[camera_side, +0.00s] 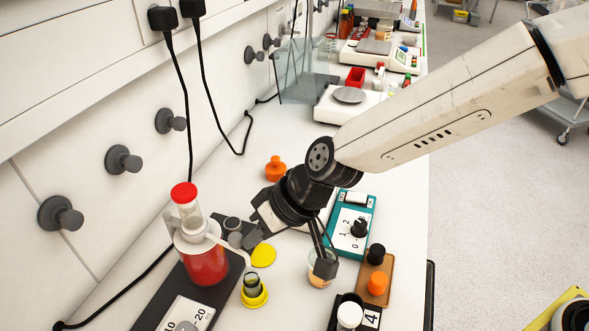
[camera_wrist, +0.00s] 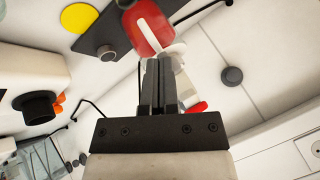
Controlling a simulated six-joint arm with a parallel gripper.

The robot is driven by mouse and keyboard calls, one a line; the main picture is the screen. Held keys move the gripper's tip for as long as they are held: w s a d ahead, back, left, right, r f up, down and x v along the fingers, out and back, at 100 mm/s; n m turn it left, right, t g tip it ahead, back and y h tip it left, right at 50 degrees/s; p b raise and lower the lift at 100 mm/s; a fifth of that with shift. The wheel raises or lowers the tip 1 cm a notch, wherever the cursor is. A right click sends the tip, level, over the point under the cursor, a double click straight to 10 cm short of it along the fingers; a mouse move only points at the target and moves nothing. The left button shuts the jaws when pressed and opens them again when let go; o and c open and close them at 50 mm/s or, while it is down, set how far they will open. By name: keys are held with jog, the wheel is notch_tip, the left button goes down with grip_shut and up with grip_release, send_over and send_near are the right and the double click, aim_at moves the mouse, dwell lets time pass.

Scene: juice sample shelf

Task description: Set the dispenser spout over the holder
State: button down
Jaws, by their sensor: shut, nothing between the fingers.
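The dispenser (camera_side: 204,262) is a bottle of red liquid with a white top and red cap, on a dark base at the left. Its white spout (camera_side: 228,252) sticks out toward the lower right; the dispenser also shows upside down in the wrist view (camera_wrist: 147,30). A yellow ring holder (camera_side: 255,299) with a small dark-topped glass vial (camera_side: 251,282) stands in front of the spout's end, slightly to the right. My gripper (camera_side: 246,243) is shut and empty, its fingertips (camera_wrist: 158,62) close beside the spout. I cannot tell whether they touch it.
A yellow disc (camera_side: 263,255) lies close to my gripper. A teal box with a dial (camera_side: 352,225), an orange-knobbed brown block (camera_side: 376,284) and an orange stopper (camera_side: 275,168) are nearby. The wall with grey knobs (camera_side: 123,160) is behind. The bench between stopper and balance is clear.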

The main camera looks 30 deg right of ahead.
jog(key=shift+w, duration=0.2)
jog(key=shift+w, duration=0.6)
jog(key=shift+r, duration=0.1)
jog(key=shift+d, duration=0.1)
jog(key=s+d+r, duration=0.7)
jog(key=shift+s+r+g, duration=0.2)
jog(key=shift+r+g, duration=0.1)
jog(key=shift+r, duration=0.05)
dwell(0.6)
jog(key=shift+w+d, duration=0.1)
